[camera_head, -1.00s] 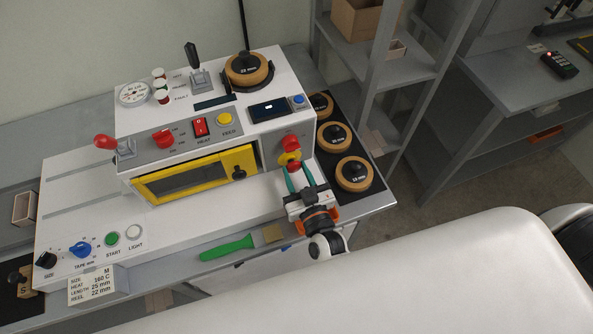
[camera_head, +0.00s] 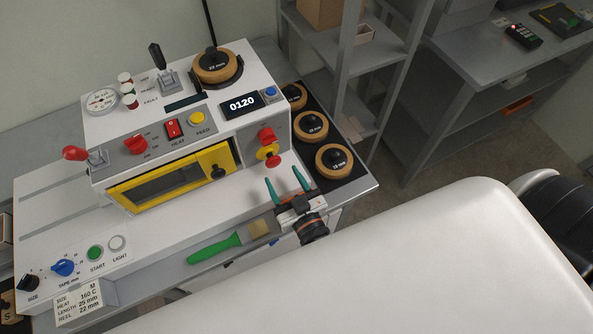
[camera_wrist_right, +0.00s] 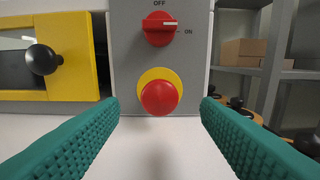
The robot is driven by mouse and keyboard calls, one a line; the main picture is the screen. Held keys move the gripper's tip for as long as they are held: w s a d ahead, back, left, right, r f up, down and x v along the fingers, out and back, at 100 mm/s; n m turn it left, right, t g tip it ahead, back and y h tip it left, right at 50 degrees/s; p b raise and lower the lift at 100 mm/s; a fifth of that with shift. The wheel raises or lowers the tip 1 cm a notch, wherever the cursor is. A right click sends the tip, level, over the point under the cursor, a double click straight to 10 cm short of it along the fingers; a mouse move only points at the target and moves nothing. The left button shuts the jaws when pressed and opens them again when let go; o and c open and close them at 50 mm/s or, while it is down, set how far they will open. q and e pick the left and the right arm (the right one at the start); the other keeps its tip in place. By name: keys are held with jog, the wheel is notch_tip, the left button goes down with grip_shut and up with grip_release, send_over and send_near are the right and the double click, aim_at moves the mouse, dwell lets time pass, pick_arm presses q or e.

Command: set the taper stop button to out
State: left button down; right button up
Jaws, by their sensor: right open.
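The taper stop button is a red mushroom head (camera_head: 273,160) on a yellow disc (camera_head: 267,151), low on the white machine's right front. In the right wrist view, the red button (camera_wrist_right: 159,98) faces me nearly head-on in front of its yellow disc (camera_wrist_right: 177,76); how far it stands out is hard to judge. My right gripper (camera_head: 284,182) is open and empty, with teal fingers pointing at the button and a gap between. In the wrist view its fingers lie left and right of the button. My left gripper is not in view.
Above the button is a red OFF/ON knob (camera_wrist_right: 160,29), its mark toward ON. The display (camera_head: 242,104) reads 0120. A yellow-framed door (camera_head: 170,178) with a black knob is left of the button. Tape reels (camera_head: 334,159) stand right. A green brush (camera_head: 215,247) lies in front.

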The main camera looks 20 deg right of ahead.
jog(key=s+b, duration=0.1)
jog(key=s, duration=0.6)
jog(key=shift+d+f, duration=0.1)
jog(key=shift+s+b, duration=0.35)
jog(key=shift+s, duration=0.25)
